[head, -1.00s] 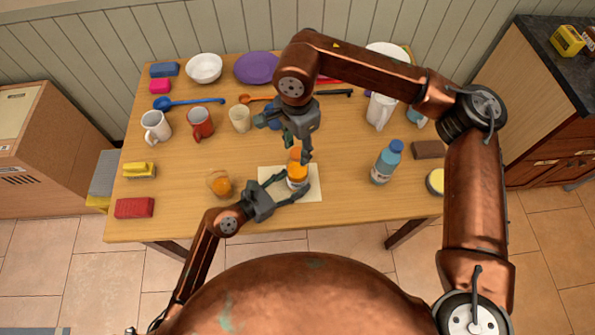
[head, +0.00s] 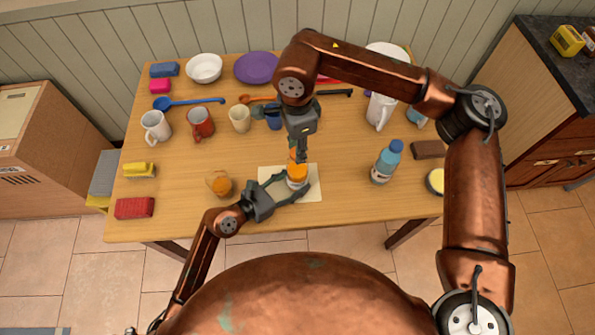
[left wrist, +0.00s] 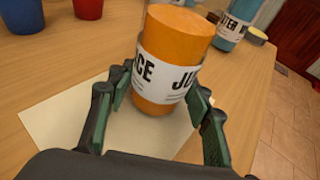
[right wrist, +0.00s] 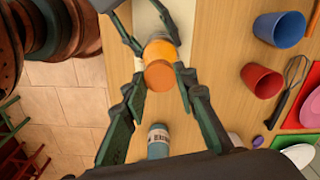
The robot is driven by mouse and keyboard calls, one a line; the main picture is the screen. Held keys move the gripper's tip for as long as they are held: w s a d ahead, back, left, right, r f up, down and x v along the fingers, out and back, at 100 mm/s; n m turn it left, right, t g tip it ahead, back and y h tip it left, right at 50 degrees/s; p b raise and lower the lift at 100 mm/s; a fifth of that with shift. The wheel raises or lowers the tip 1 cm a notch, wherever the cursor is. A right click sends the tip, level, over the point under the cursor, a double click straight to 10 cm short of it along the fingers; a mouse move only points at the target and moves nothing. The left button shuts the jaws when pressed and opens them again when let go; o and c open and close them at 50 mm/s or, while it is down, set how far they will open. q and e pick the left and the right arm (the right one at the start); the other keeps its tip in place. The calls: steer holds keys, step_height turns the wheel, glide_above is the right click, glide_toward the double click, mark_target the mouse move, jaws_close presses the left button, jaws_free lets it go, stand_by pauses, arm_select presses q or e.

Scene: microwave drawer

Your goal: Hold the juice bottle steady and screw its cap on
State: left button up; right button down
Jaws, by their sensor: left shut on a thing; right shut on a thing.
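The orange juice bottle (head: 298,182) with a white label stands upright on a pale mat (head: 313,193) at the table's front middle. My left gripper (head: 292,190) is shut around its sides; the left wrist view shows the bottle (left wrist: 170,75) between the fingers. The orange cap (head: 293,156) is above the bottle, partly hidden by my right gripper (head: 299,160), which is shut on it from above. In the right wrist view the cap (right wrist: 160,76) lines up over the bottle (right wrist: 160,50). I cannot tell whether the threads touch.
A blue-capped water bottle (head: 386,162) stands to the right. An orange-filled glass (head: 219,184) stands left of the left gripper. Mugs (head: 201,122) stand behind. A red block (head: 134,208) and yellow sponge (head: 139,170) lie at the left edge.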

steer(key=m, duration=1.5)
steer(key=c, duration=1.7)
jaws_free()
steer(key=shift+o, duration=0.2)
